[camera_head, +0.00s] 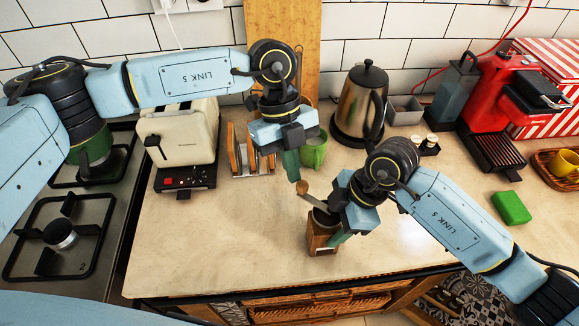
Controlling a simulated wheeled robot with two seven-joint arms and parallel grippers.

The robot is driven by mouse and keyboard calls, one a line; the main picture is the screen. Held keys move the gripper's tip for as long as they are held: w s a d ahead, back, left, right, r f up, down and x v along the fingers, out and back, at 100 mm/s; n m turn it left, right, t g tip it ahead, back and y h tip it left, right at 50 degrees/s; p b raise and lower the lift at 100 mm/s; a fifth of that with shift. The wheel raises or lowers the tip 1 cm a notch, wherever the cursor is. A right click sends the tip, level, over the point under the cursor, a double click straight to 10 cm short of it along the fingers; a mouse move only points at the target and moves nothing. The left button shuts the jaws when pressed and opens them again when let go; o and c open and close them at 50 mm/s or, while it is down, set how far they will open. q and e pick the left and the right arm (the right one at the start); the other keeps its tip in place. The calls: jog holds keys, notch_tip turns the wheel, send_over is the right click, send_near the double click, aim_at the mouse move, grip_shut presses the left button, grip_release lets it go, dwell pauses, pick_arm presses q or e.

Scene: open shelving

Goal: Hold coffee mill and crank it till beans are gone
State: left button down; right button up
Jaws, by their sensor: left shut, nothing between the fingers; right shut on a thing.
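The coffee mill (322,241) is a small brown wooden box with a dark round top. It stands upright on the counter near the front edge. Its crank, with a wooden knob (302,187), points up and to the left. My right gripper (343,235) is shut on the mill's body from the right side. My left gripper (292,165) is shut and empty, pointing down above and slightly left of the crank knob, apart from it. Any beans inside the mill are hidden.
Behind my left gripper stand a green mug (314,152) and a wooden rack (240,158). A cream toaster (181,142), a kettle (360,103) and a red coffee machine (500,100) line the back. A green sponge (511,208) lies at right. The counter left of the mill is clear.

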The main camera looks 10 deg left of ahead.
pick_arm(q)
jog(key=w+a+r+m, duration=0.2)
jog(key=w+a+r, duration=0.1)
jog(key=w+r, duration=0.55)
jog(key=s+d+f, duration=0.3)
jog(key=s+f, duration=0.4)
jog(key=f, duration=0.1)
jog(key=shift+d+f+m+g+y, duration=0.25)
jog(key=shift+d+m+g+y, duration=0.05)
jog(key=shift+d+m+g, duration=0.1)
jog(key=shift+s, duration=0.1)
dwell(0.4)
